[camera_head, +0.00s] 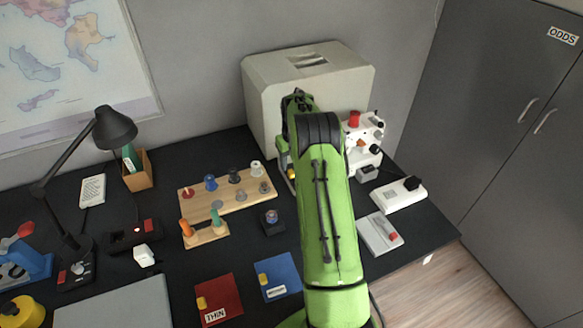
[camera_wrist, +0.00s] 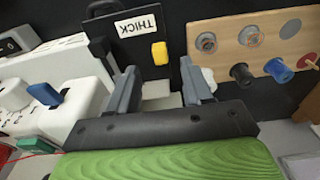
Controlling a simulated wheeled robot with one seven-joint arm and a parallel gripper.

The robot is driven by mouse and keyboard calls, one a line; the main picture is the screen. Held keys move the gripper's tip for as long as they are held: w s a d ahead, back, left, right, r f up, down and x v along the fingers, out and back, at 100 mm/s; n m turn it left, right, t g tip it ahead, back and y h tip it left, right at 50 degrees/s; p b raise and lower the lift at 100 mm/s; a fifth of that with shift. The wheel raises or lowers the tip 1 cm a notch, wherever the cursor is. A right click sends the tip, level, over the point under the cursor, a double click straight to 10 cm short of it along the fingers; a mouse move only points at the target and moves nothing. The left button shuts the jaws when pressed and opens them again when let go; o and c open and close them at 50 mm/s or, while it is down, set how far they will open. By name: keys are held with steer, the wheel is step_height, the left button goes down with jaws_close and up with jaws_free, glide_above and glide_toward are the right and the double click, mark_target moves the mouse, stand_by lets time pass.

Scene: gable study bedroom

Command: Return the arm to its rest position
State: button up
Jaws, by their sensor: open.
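My green arm rises through the middle of the head view and bends away toward the back of the desk. My gripper is hidden behind the arm there. In the wrist view my gripper (camera_wrist: 160,82) is open, its two grey fingers apart. I see nothing held between them. A black panel labelled THICK (camera_wrist: 130,45), with a yellow knob, lies beyond the fingertips. I cannot tell how far it is from them.
A wooden peg board (camera_head: 233,195) stands left of my arm; it also shows in the wrist view (camera_wrist: 227,58). A large beige box (camera_head: 262,93) stands at the back. Red (camera_head: 220,297) and blue (camera_head: 279,273) folders lie at the front. A desk lamp (camera_head: 113,128) stands left.

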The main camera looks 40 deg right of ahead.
step_height(320, 180, up, 11)
steer(key=s+p, duration=0.1)
steer(key=shift+a, duration=0.15)
steer(key=shift+r, duration=0.15)
steer(key=s+a+r+n+t, duration=0.1)
steer(key=s+a+r, duration=0.4)
steer(key=a+r, duration=0.35)
steer(key=s+a+r+t, duration=0.1)
steer(key=s+a+r, duration=0.55)
steer(key=a, duration=0.35)
steer(key=s+a+f+n+t, duration=0.1)
steer(key=s+a, duration=0.3)
steer(key=s, duration=0.5)
steer(key=s+a+f+t, duration=0.1)
steer(key=s+a, duration=0.4)
steer(key=s, duration=0.4)
steer(key=shift+s+a+f+n, duration=0.15)
steer(key=shift+f+n, duration=0.05)
steer(key=shift+n, duration=0.2)
